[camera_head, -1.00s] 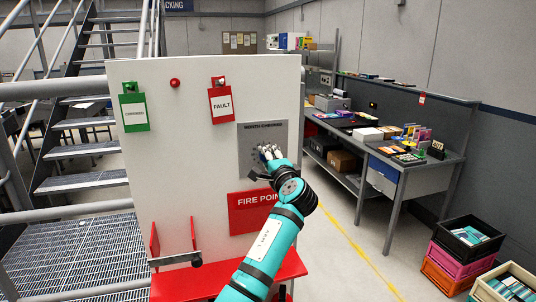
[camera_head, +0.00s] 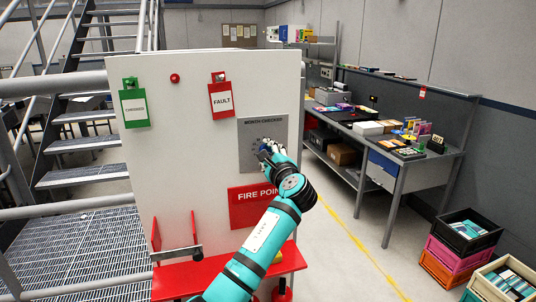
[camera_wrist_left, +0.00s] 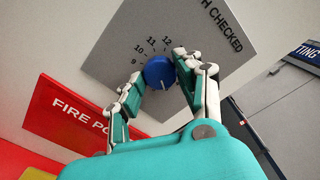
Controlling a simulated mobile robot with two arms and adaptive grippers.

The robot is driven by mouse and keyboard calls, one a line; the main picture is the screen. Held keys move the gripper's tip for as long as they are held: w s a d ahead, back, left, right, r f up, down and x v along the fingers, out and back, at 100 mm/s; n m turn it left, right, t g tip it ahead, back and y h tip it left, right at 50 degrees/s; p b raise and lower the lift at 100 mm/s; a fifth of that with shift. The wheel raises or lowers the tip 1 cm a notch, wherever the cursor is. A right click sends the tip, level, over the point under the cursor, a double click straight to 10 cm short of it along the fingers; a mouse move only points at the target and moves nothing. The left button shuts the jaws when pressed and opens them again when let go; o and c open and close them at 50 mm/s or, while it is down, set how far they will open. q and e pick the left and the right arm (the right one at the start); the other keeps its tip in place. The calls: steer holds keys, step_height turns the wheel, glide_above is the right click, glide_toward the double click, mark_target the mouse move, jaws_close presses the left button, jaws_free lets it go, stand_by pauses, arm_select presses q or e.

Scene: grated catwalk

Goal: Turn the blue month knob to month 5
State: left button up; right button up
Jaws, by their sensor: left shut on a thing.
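The blue month knob (camera_wrist_left: 159,72) sits on a grey dial plate (camera_wrist_left: 112,62), on the white panel. In the left wrist view the numbers 9, 10, 11 and 12 show around its upper left. A small white mark on the knob points toward the bottom of that picture; the numbers there are hidden or unreadable. My left gripper (camera_wrist_left: 159,78) has one finger on each side of the knob and is shut on it. My right gripper is not in view.
A red FIRE POINT sign (camera_head: 248,208) is below the plate. Green (camera_head: 134,104) and red FAULT (camera_head: 221,100) tags hang upper left. A red shelf (camera_head: 190,278) juts out below. Metal stairs (camera_head: 85,145) stand left, a workbench (camera_head: 400,160) right.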

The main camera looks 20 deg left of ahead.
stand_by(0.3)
arm_select(q)
steer(key=o, duration=1.1)
steer(key=shift+w, duration=0.1)
steer(key=shift+o, duration=0.2)
steer(key=v, duration=1.2)
